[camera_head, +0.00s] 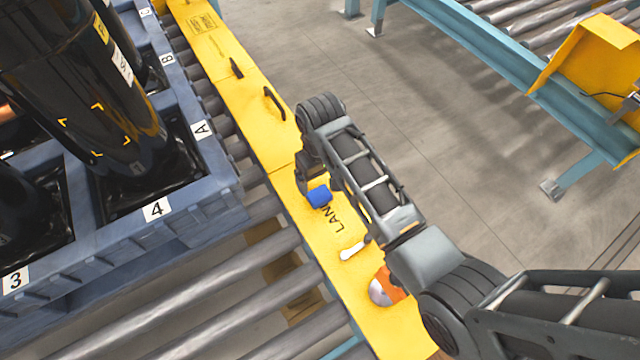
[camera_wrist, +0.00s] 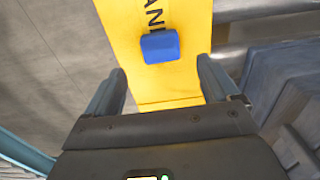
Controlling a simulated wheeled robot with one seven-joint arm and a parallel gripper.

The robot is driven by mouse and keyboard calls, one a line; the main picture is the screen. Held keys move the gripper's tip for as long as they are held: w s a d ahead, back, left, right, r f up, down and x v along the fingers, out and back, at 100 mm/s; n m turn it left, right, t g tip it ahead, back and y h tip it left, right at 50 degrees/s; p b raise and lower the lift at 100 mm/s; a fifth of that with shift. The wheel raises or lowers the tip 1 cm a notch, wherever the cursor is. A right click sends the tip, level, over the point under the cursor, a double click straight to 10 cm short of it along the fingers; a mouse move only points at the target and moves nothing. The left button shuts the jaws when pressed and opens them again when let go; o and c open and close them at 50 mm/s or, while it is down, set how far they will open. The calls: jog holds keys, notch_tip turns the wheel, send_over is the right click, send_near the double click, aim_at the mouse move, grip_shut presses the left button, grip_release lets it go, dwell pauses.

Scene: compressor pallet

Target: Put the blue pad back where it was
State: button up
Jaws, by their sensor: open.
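The blue pad (camera_head: 319,196) is a small block with rounded edges. It lies on the yellow plank (camera_head: 262,135) beside the black letters, below my gripper in the head view. In the wrist view the blue pad (camera_wrist: 160,46) lies on the yellow surface ahead of my fingertips, near the middle between them. My gripper (camera_wrist: 161,78) is open and empty, with one finger on each side of the view. In the head view my gripper (camera_head: 310,188) is mostly hidden behind my wrist, so its distance from the pad is hard to tell.
A white-tipped tool (camera_head: 352,249) and an orange and silver thing (camera_head: 384,288) lie farther down the plank. A blue pallet (camera_head: 215,190) with black compressors (camera_head: 85,90) stands left on rollers (camera_head: 230,275). Black handles (camera_head: 274,103) stick up from the plank. Open floor (camera_head: 440,140) lies right.

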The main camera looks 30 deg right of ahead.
notch_tip(320, 180, up, 5)
jog(key=shift+r, duration=0.15)
dwell(0.6)
